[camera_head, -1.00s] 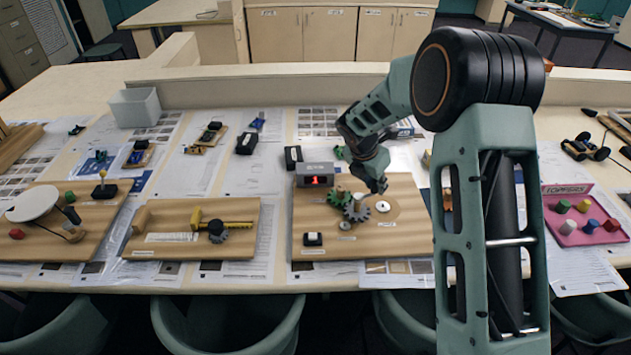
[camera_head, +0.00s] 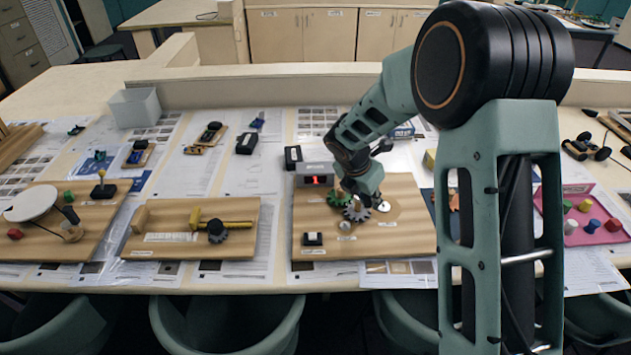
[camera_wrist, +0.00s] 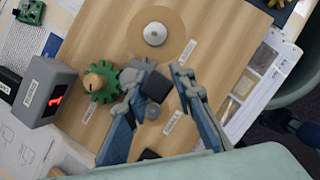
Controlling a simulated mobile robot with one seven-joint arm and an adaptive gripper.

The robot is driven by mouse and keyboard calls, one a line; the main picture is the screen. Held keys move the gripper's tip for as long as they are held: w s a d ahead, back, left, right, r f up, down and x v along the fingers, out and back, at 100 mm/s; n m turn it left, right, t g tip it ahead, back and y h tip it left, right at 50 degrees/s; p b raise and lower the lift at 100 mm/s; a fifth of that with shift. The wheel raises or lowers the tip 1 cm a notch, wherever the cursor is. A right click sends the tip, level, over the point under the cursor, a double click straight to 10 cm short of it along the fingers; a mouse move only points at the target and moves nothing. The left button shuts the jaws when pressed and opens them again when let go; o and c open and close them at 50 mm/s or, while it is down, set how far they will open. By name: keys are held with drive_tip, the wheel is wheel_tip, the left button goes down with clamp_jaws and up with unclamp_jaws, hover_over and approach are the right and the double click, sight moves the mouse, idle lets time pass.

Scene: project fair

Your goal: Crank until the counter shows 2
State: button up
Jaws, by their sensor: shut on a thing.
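The grey counter box (camera_head: 315,174) stands at the back left of a wooden board (camera_head: 412,238) and has a red lit display. The wrist view shows the counter (camera_wrist: 46,92) with a red digit that looks like 1. A green gear (camera_head: 338,199) with a wooden knob (camera_wrist: 94,82) meshes with a grey gear (camera_head: 356,213). My gripper (camera_wrist: 160,82) is over the grey gear, with its fingers on either side of a dark block-like handle (camera_wrist: 156,87). It is shut on this handle. The fingers hide part of the grey gear.
A small black button box (camera_head: 313,239) sits at the board's front left. A white disc (camera_wrist: 154,34) lies in a tan circle on the board. Another wooden board (camera_head: 190,240) lies to the left, and a pink tray (camera_head: 575,236) to the right.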

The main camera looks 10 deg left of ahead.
idle(0.9)
drive_tip(key=shift+s+a, duration=0.3)
drive_tip(key=shift+a, duration=0.3)
drive_tip(key=shift+w+a+p, duration=0.15)
drive_tip(key=shift+w+a, duration=0.1)
drive_tip(key=shift+a, duration=0.55)
drive_tip(key=shift+w+a+p, duration=0.15)
drive_tip(key=shift+w+a, duration=0.1)
drive_tip(key=shift+a, duration=0.55)
drive_tip(key=shift+w+a+p, duration=0.15)
drive_tip(key=shift+w+a, duration=0.1)
drive_tip(key=shift+a, duration=0.55)
drive_tip(key=shift+w, duration=0.1)
